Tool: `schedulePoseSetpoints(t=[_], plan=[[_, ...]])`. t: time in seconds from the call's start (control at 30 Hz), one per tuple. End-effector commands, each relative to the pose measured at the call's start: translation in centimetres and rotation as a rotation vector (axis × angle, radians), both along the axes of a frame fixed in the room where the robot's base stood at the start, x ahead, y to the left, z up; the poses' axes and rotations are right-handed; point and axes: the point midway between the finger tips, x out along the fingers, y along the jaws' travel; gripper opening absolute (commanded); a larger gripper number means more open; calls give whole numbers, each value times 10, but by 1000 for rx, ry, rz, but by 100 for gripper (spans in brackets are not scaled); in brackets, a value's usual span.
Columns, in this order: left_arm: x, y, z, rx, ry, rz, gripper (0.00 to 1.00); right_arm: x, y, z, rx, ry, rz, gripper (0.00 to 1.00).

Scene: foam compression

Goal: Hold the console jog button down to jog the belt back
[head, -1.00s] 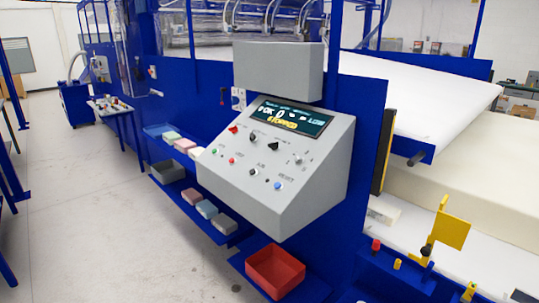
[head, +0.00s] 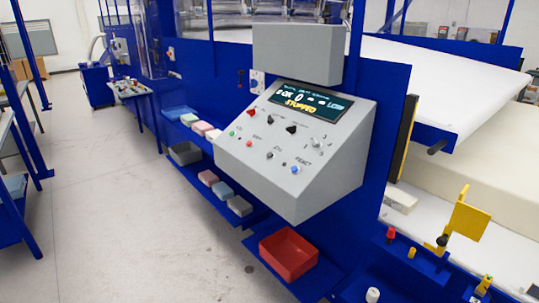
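The grey console (head: 300,150) with a sloped face is mounted on a blue machine panel, right of centre in the head view. Its dark display (head: 300,100) shows yellow text that reads like "STOPPED". Below the display are red and black knobs and several small buttons, among them a green button (head: 232,133), a red button (head: 250,143), a dark button (head: 270,155) and a blue button (head: 295,169). The button labels are too small to read, so I cannot tell which one is jog. Neither of my grippers is in view.
A red bin (head: 288,255) sits on a low blue shelf below the console. Shelves to its left hold foam blocks and a grey bin (head: 185,153). A white belt (head: 440,75) and a cream foam slab (head: 490,175) lie at right. The floor (head: 130,220) at left is clear.

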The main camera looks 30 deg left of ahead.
Motion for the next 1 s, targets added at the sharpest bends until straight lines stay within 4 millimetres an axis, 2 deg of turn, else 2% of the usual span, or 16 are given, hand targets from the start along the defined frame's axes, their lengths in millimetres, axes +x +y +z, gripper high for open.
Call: schedulePoseSetpoints(t=[0.07, 0.2, 0.23, 1.0], plan=[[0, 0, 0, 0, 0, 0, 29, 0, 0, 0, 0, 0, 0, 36], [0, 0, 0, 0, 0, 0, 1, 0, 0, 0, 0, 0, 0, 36], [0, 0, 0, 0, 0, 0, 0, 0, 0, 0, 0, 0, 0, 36], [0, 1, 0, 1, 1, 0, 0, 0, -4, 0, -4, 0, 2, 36]])
